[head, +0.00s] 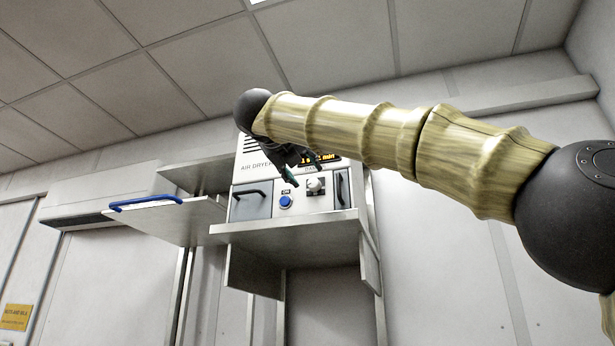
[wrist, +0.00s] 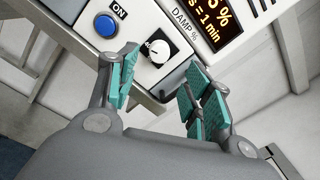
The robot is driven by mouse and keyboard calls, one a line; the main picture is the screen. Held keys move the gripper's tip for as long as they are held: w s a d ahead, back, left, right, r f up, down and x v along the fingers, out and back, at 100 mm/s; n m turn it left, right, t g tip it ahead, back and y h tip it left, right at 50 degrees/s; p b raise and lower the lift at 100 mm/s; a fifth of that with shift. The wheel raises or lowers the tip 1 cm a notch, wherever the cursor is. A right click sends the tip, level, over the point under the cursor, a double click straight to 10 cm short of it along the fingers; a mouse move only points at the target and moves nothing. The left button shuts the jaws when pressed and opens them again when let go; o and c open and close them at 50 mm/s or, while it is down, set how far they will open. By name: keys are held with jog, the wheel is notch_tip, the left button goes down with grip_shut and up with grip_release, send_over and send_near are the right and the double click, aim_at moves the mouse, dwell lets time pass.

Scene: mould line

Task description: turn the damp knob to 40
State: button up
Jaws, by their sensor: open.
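The damp knob (wrist: 155,47) is a round knob with a white mark, on the front panel of the air dryer, under the label "DAMP %". It also shows in the head view (head: 316,185), small and pale. My gripper (wrist: 160,93) is open, its teal-padded fingers apart, with the knob seen between and beyond the fingertips. In the head view my gripper (head: 305,172) is in front of the panel, partly hidden by my arm. I see no contact with the knob. The display (wrist: 213,22) shows orange text, partly cut off; the knob's setting is too small to read.
A blue ON button (wrist: 105,26) sits left of the knob. The dryer (head: 252,172) stands on a metal shelf (head: 290,228), with a dark-handled drawer (head: 251,202) at left.

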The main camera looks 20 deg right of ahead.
jog(key=shift+v, duration=2.45)
jog(key=shift+w+f, duration=0.1)
jog(key=shift+f, duration=0.05)
